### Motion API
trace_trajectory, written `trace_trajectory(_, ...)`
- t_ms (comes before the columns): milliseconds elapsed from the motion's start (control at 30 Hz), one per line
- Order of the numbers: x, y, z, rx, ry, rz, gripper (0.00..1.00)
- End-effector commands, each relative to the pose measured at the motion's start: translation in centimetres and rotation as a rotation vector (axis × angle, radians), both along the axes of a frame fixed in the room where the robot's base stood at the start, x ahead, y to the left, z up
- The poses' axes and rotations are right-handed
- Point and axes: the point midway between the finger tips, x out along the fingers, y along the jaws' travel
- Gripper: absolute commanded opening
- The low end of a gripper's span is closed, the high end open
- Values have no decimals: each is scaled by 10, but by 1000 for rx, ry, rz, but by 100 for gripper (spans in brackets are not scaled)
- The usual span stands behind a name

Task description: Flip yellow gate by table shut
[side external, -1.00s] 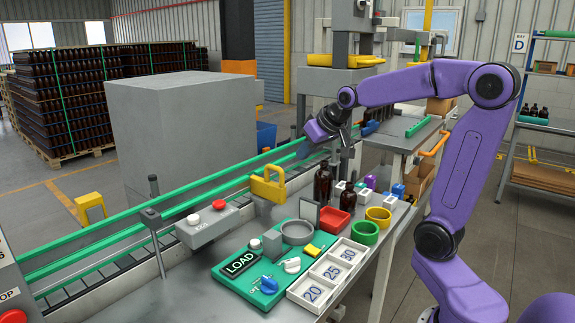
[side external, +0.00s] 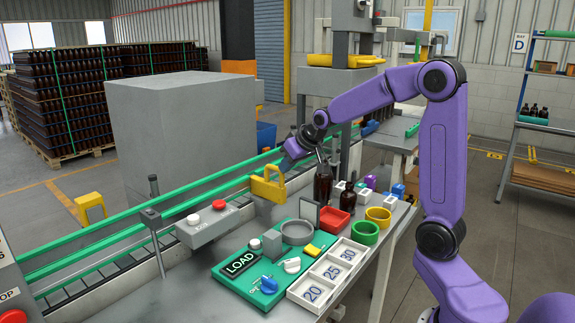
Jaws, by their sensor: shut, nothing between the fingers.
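The yellow gate (side external: 268,188) stands upright at the table's edge beside the conveyor, with an opening in its upper part. My gripper (side external: 284,163) is shut and empty. It is just above and to the right of the gate, angled down toward its upper right corner. The fingertips are small here, and I cannot tell whether they touch the gate. The grey table (side external: 180,283) lies in front of the gate.
A brown bottle (side external: 323,185) stands close to the right of the gate. A grey button box (side external: 207,228) is to the left. A green board (side external: 226,272), a grey round dish (side external: 297,231) and a red tray (side external: 336,222) are in front. The green conveyor rail (side external: 120,237) runs behind.

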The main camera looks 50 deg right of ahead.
Motion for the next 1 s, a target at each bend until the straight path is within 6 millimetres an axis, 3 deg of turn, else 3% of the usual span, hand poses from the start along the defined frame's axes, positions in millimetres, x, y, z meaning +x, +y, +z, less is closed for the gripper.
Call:
trace_trajectory(233, 9, 1, 0, 0, 1, 0, 0)
trace_trajectory(600, 63, 0, 0, 1, 1, -1, 0)
trace_trajectory(1000, 69, 0, 0, 0, -2, 0, 0)
